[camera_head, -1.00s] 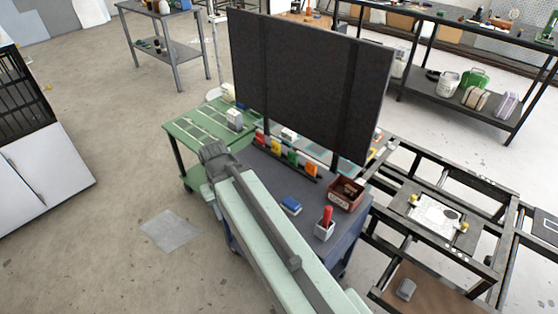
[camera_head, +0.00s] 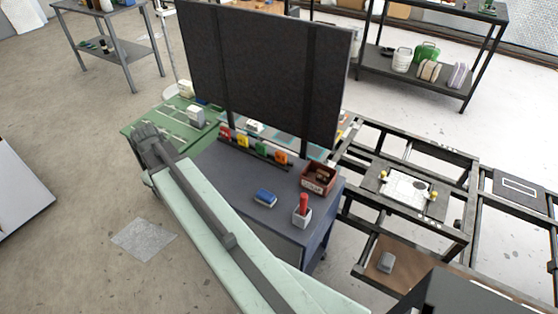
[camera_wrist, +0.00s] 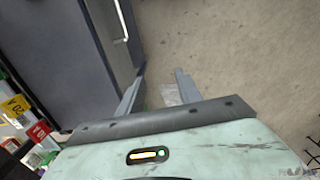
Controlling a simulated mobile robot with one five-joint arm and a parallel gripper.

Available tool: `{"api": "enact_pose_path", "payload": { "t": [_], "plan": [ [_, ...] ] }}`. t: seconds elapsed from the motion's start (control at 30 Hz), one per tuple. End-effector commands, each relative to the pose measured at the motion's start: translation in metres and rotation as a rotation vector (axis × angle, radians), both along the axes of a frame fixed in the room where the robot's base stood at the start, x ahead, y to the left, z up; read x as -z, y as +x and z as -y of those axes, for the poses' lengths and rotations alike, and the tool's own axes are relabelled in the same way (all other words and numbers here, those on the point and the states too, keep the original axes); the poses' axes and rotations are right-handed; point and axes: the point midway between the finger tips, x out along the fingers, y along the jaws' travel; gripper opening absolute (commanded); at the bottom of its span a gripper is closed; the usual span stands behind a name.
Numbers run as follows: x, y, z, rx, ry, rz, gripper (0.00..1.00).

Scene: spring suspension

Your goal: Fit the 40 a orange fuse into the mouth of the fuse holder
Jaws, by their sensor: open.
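The orange fuse (camera_head: 280,157) stands at the right end of a dark rack (camera_head: 252,152) on the cart top, beside green, yellow and red fuses. My gripper (camera_wrist: 160,76) is open and empty, its fingers spread over the floor beside the cart. In the head view my arm's end (camera_head: 152,145) is left of the cart, well apart from the orange fuse. The wrist view shows the yellow fuse (camera_wrist: 14,106) and red fuse (camera_wrist: 38,130) at its left edge. I cannot tell for certain which item is the fuse holder.
A tall dark panel (camera_head: 262,70) rises behind the rack. A blue block (camera_head: 265,198), a white cup (camera_head: 302,217) with a red item and a brown-red bin (camera_head: 318,180) are on the cart. A green table (camera_head: 150,127) adjoins left. Left floor is open.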

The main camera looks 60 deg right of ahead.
Motion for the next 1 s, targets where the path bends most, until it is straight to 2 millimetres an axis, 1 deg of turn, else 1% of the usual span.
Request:
{"api": "enact_pose_path", "payload": {
  "t": [0.03,0.07,0.1,0.13,0.17,0.2,0.27,0.3,0.4,0.5,0.57,0.7,0.77,0.9,1.0],
  "plan": [
    [0.000,0.001,0.066,0.024,0.000,0.000,0.42],
    [0.000,-0.004,0.100,0.025,0.000,0.000,0.42],
    [0.000,-0.015,0.145,0.027,0.000,0.000,0.42],
    [0.000,-0.025,0.178,0.028,0.000,0.000,0.42],
    [0.000,-0.037,0.211,0.029,0.000,0.000,0.42],
    [0.000,-0.055,0.250,0.029,0.000,0.000,0.42],
    [0.000,-0.084,0.303,0.029,0.000,0.000,0.42],
    [0.000,-0.104,0.333,0.029,0.001,0.000,0.42],
    [0.000,-0.146,0.386,0.024,0.001,0.000,0.42],
    [0.000,-0.173,0.414,0.019,0.001,0.000,0.42],
    [0.000,-0.181,0.421,0.018,0.001,0.000,0.42],
    [0.003,-0.184,0.422,0.015,0.000,0.000,0.42],
    [0.009,-0.184,0.422,0.015,0.000,0.000,0.42],
    [0.028,-0.183,0.421,0.016,0.000,0.000,0.42],
    [0.029,-0.183,0.421,0.016,0.000,0.000,0.42]
  ]
}}
